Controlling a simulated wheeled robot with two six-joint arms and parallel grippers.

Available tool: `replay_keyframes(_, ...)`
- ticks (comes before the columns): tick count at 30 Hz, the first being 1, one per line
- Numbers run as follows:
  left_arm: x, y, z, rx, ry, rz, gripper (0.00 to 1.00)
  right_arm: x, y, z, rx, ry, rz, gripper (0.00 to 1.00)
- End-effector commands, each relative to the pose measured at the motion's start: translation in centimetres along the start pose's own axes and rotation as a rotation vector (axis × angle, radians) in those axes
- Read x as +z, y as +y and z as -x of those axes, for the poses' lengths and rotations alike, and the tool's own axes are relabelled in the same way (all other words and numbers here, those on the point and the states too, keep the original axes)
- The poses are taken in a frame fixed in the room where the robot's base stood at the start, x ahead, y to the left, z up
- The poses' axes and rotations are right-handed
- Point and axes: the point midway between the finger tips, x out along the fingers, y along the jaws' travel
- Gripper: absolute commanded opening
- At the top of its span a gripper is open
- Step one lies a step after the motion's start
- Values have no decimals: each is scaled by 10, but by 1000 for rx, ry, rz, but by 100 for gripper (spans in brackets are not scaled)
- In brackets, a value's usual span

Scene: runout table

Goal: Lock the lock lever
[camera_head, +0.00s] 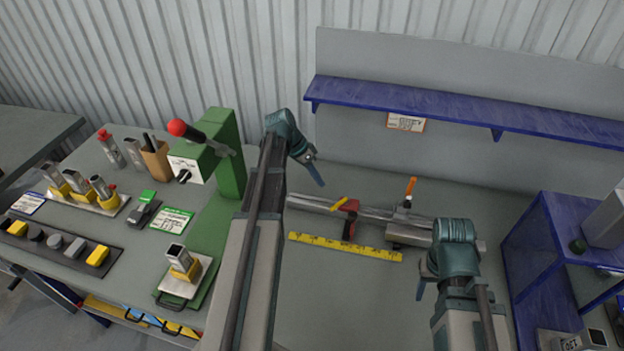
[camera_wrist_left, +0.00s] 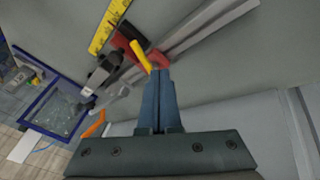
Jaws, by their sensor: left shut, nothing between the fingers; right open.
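A steel rail (camera_head: 375,213) lies along the table. A red block (camera_head: 350,206) on it carries a short yellow lever (camera_head: 339,203), which lies slanted; the lever also shows in the left wrist view (camera_wrist_left: 141,55). A lever with an orange handle (camera_head: 410,187) stands nearly upright at the grey block farther right on the rail; the handle shows at lower left in the wrist view (camera_wrist_left: 95,124). My left gripper (camera_head: 318,180) is shut and empty, above and behind the rail's left part. Its fingertips (camera_wrist_left: 159,74) appear just short of the red block. My right gripper (camera_head: 421,289) is open, in front of the rail's right end.
A yellow ruler strip (camera_head: 345,247) lies in front of the rail. A green press (camera_head: 232,165) with a red knob stands left of my left arm. A blue shelf (camera_head: 460,108) hangs behind, and a blue rack (camera_head: 540,255) stands right. The table front centre is clear.

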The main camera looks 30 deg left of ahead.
Motion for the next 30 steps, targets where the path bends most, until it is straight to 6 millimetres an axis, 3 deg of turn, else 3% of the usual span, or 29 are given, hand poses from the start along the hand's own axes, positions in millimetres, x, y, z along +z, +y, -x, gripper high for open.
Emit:
replay_keyframes(1,2,-2,-15,0,0,-1,0,-1,-2,-15,0,0,0,50)
replay_keyframes(3,2,-2,-25,0,0,0,0,-1,-2,-24,0,0,0,50)
replay_keyframes(12,7,19,-53,0,0,1,0,-2,-4,-43,0,0,-1,50)
replay_keyframes(30,10,30,-61,-10,8,24,0,-3,-5,-48,0,0,-2,50)
